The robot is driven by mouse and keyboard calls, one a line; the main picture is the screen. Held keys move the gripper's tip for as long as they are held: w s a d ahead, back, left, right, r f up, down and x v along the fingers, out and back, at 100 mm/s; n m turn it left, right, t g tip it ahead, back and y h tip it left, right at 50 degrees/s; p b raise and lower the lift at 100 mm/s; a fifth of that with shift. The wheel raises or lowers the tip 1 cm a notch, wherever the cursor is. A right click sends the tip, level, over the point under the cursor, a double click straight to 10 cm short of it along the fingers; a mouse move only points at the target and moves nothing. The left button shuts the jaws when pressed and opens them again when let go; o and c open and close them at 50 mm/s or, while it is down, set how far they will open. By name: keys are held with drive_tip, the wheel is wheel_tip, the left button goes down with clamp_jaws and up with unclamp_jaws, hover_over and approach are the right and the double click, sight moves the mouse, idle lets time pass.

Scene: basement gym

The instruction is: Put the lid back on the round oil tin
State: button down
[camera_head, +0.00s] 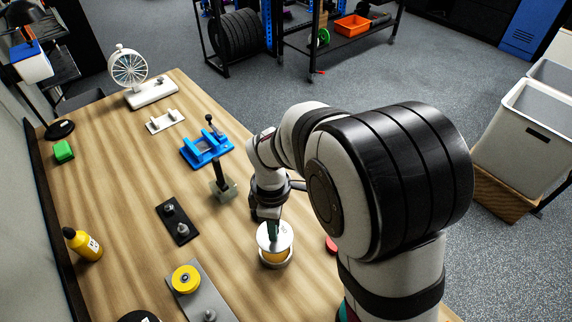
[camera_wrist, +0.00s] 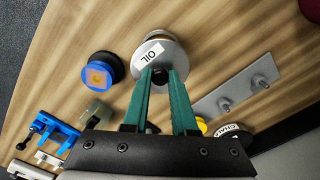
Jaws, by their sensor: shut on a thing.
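The round oil tin (camera_head: 275,262) stands on the wooden workbench, with a yellowish inside showing at its near side. Its silver lid (camera_head: 270,233) is over the tin, and a gap shows below it at the near side. In the wrist view the lid (camera_wrist: 172,58) carries a white OIL label and hides most of the tin; a sliver of the tin's rim shows beyond it. My gripper (camera_wrist: 158,74) has its green fingers shut on the lid's dark knob. In the head view my gripper (camera_head: 273,228) is partly hidden by my wrist.
A blue round object (camera_wrist: 108,66) stands near the tin. A red object (camera_head: 331,245) lies right of it.

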drive_tip(key=shift+f, duration=2.9)
drive_tip(key=shift+f, duration=0.15)
drive_tip(key=shift+c, duration=0.8)
unclamp_jaws()
drive_tip(key=shift+r, duration=3.55)
clamp_jaws()
